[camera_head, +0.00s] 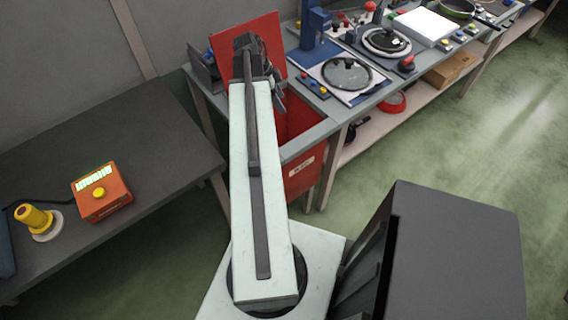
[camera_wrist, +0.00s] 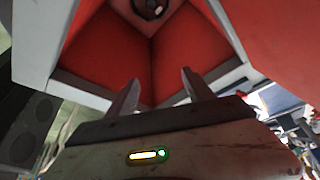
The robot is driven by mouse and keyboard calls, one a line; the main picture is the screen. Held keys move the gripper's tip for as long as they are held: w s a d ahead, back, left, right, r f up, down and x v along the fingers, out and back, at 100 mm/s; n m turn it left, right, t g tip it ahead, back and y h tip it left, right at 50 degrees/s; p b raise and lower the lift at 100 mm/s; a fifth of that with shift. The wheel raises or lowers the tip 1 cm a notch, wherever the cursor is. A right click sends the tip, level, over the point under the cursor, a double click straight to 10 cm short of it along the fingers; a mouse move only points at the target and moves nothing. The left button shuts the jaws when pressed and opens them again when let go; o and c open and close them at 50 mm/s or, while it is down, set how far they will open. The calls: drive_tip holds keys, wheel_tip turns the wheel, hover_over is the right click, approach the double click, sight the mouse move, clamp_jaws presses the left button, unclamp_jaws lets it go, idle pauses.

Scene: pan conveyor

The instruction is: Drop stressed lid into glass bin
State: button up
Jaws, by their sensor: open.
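The red bin (camera_head: 305,178) is set into the bench, its opening partly hidden by my arm in the head view. In the wrist view its red inside (camera_wrist: 185,55) lies below my gripper (camera_wrist: 160,90). The two fingers are apart with nothing between them. A small dark round thing (camera_wrist: 150,7) shows inside the bin at the top edge, cut off; I cannot tell whether it is part of a lid. A glass lid (camera_head: 346,74) with a dark rim sits on a plate under the blue press. Another round lid (camera_head: 386,41) sits on the unit behind.
A red panel (camera_head: 265,40) stands upright behind the bin. A dark table (camera_head: 110,130) with an orange box (camera_head: 101,193) and yellow button is at left. A dark cabinet (camera_head: 455,250) stands at lower right. The green floor at right is clear.

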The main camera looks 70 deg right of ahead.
drive_tip(key=p+v, duration=0.5)
drive_tip(key=v, duration=0.1)
drive_tip(key=shift+w+r, duration=0.2)
drive_tip(key=shift+r, duration=0.15)
drive_tip(key=shift+a, duration=0.1)
